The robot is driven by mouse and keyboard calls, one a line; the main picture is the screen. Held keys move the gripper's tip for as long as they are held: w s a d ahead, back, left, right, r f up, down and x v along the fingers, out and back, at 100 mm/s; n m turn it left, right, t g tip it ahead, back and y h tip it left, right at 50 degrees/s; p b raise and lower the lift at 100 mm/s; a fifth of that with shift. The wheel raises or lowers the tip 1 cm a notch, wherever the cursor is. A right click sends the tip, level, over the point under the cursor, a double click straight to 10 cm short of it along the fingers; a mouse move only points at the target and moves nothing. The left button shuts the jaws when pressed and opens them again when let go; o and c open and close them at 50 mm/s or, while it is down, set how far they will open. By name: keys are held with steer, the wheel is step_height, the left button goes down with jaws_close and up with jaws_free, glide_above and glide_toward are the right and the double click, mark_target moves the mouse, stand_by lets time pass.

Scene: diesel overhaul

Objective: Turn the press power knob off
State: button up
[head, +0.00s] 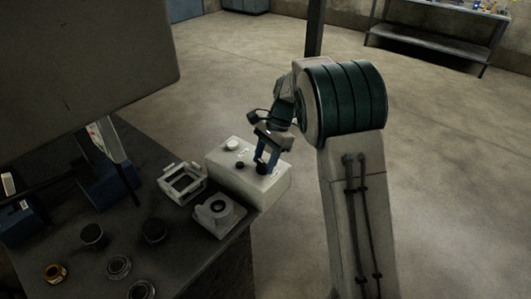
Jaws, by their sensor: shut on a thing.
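A white control box (268,186) stands at the right edge of the dark bench. A pale round knob (233,145) and a small dark knob (240,166) sit on its top. My gripper (263,168) points down over the right part of the box top. It is shut on a dark knob (263,170) there, partly hidden by the fingers. The frame does not show which knob is marked as power, nor which way it is turned.
A white open frame (182,182) and a white block with a round hole (218,213) stand left of the box. Several round parts lie on the dark bench (190,250). A large panel (80,60) covers the upper left. Open floor lies right.

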steer(key=n+h+p, duration=0.1)
steer(key=n, duration=0.2)
steer(key=n+g+h+p, duration=0.1)
steer(key=n+p, duration=0.1)
steer(key=n, duration=0.1)
steer(key=shift+w+a+r+g, duration=0.1)
steer(key=shift+a+r+g, duration=0.05)
steer(key=shift+g, duration=0.15)
steer(key=n+h+p, duration=0.1)
steer(key=n, duration=0.2)
steer(key=n+h+p, duration=0.1)
steer(key=n, duration=0.1)
steer(key=shift+a+n, duration=0.15)
steer(key=shift+n, duration=0.25)
steer(key=o, duration=1)
steer(key=v, duration=1.3)
steer(key=shift+w+a+r, duration=0.15)
steer(key=shift+a+r, duration=0.05)
steer(key=shift+r, duration=0.05)
